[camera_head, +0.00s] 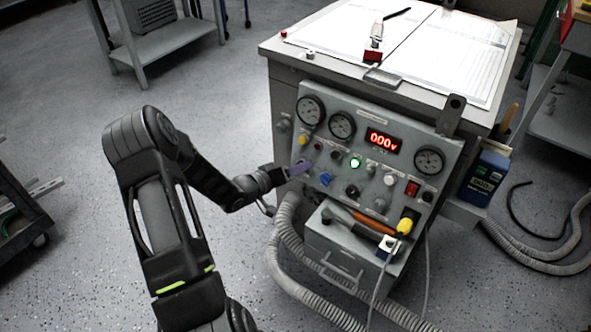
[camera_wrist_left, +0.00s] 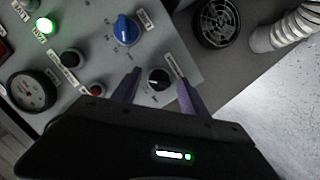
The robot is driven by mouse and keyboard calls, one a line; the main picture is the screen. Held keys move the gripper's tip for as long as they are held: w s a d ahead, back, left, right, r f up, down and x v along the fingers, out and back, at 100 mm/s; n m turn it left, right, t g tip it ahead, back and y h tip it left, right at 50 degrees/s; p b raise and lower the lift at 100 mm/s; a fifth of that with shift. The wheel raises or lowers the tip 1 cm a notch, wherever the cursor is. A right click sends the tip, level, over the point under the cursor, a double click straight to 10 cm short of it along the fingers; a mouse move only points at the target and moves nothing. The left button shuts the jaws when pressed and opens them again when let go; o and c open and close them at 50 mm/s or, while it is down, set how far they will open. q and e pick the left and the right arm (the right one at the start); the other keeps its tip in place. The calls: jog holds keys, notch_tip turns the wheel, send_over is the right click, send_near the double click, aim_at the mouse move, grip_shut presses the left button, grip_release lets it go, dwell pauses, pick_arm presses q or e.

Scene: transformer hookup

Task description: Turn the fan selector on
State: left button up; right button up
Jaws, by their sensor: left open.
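A black knob with a white pointer mark (camera_wrist_left: 159,80) sits on the grey control panel (camera_head: 380,128); its label is too small to read, so I cannot tell for sure that it is the fan selector. My left gripper (camera_head: 301,168) is at the panel's left edge. In the wrist view its purple fingers (camera_wrist_left: 157,76) are open, one on each side of the black knob, with gaps visible. In the head view the gripper hides this knob. A blue knob (camera_head: 326,178) is close by, also in the wrist view (camera_wrist_left: 125,29). My right gripper is not in view.
The panel carries dial gauges (camera_head: 341,125), a red display (camera_head: 383,141) reading 000, a lit green lamp (camera_head: 355,162) and a red switch (camera_head: 412,188). A round fan grille (camera_wrist_left: 216,22) and a ribbed hose (camera_head: 285,235) are beside it. A tool tray (camera_head: 345,232) juts out below.

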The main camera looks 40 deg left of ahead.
pick_arm(q)
jog(key=p+v, duration=0.1)
jog(key=v, duration=0.6)
jog(key=shift+s+r, duration=0.15)
jog(key=shift+s, duration=0.25)
